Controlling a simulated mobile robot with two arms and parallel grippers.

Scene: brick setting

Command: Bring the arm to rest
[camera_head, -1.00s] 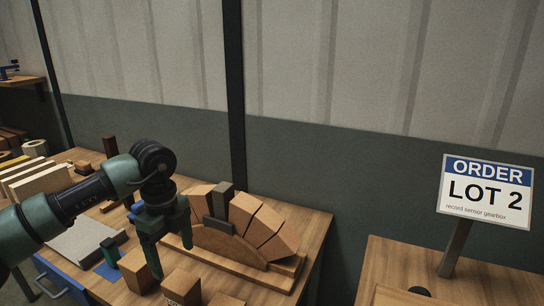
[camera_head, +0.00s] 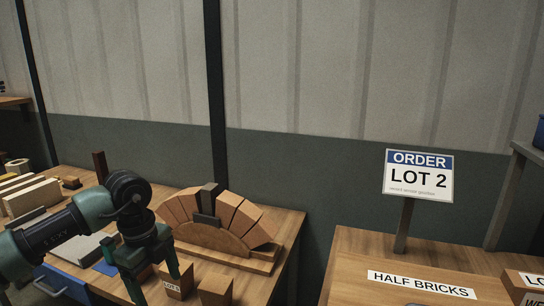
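My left arm comes in from the left, its dark green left gripper (camera_head: 156,278) pointing down over the near part of the left bench. Its two fingers stand apart with no brick visibly gripped between them. Beyond it, a brick arch (camera_head: 243,217) of wedge-shaped bricks with a dark grey keystone (camera_head: 207,200) stands on a curved wooden form. A brick with a LOT label (camera_head: 178,286) stands just right of the fingers, partly hidden by them. My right gripper is out of view.
Another brick (camera_head: 215,291) stands at the bench's near edge. On the right, a second bench (camera_head: 350,254) bears an ORDER LOT 2 sign (camera_head: 418,175) and a HALF BRICKS label (camera_head: 421,284). A gap separates the benches.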

